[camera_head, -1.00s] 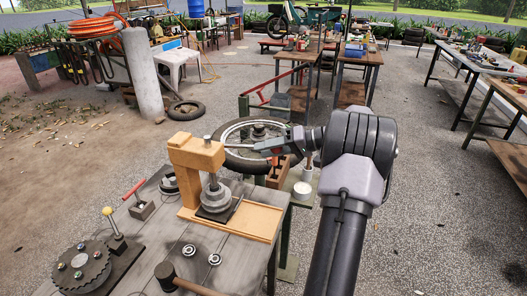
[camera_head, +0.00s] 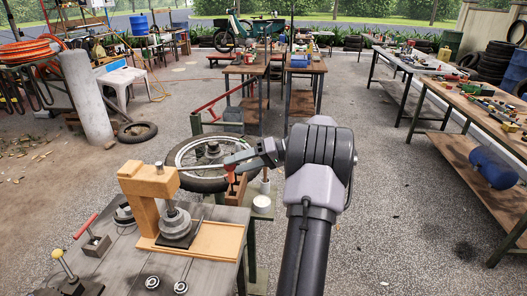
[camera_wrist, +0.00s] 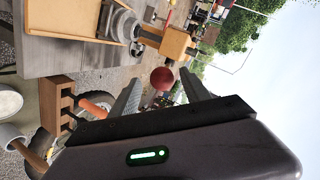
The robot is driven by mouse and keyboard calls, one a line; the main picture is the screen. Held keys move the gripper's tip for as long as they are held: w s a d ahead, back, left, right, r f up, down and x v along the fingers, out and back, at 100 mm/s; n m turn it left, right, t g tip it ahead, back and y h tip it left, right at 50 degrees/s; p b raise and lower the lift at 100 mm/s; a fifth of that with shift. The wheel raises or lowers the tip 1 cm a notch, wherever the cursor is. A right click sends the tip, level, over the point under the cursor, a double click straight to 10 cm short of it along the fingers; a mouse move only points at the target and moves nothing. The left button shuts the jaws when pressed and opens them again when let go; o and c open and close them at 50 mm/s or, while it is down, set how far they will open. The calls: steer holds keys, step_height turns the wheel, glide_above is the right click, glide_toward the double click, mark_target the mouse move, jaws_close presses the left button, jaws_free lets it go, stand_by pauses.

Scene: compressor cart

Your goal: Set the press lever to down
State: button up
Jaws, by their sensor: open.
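The press is a tan wooden frame (camera_head: 150,182) on a tan base at the front table's right side, with a grey round stack (camera_head: 175,222) under its arm. It also shows in the wrist view as a tan block (camera_wrist: 176,43). A dark red ball knob (camera_wrist: 162,79), which looks like the press lever's end, appears between my finger tips in the wrist view. Contact and depth cannot be told. My gripper (camera_head: 232,160) is open, right of the press and around the height of its top. The lever's rod is hard to make out.
A wooden block (camera_head: 236,188) with an orange-handled tool stands beside the press, below my gripper. A spoked wheel (camera_head: 190,160) lies behind. The floor at right is open.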

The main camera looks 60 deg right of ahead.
steer(key=p+v, duration=0.3)
steer(key=v, duration=0.8)
steer(key=shift+s+d, duration=0.15)
steer(key=shift+s, duration=0.05)
